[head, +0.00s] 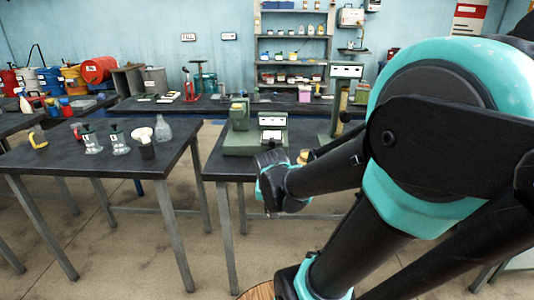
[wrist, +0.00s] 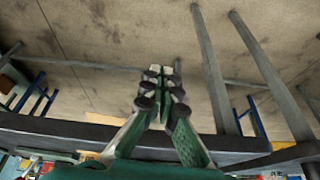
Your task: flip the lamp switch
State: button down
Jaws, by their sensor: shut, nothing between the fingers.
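My gripper (wrist: 161,73) shows in the wrist view with its two fingers together and nothing between them. Bare floor lies beyond its tips, and a dark table edge (wrist: 60,127) crosses behind the fingers. In the head view my wrist is at the front edge of the right-hand table (head: 218,160), and the fingers cannot be made out. A green apparatus (head: 240,143) with a pale panel (head: 270,120) stands on that table, just beyond my wrist. I cannot tell whether it is the lamp, and I cannot make out its switch.
A gap separates the two front tables. A long bench (head: 225,104) and shelves (head: 290,45) stand behind. My arm hides much of the right side.

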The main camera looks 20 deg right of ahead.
jog(key=w+r+m+h, duration=0.4)
jog(key=w+r+m, duration=1)
jog(key=w, duration=0.3)
jog(key=shift+w+d+r+t, duration=0.15)
jog(key=shift+w+r+t, duration=0.2)
jog(key=shift+r, duration=0.4)
jog(key=shift+f, duration=0.1)
jog(key=x, duration=1)
jog(key=shift+d, duration=0.15)
jog(key=w, duration=0.3)
jog(key=shift+d, duration=0.25)
jog(key=shift+w+d, duration=0.1)
jog(key=shift+w, duration=0.3)
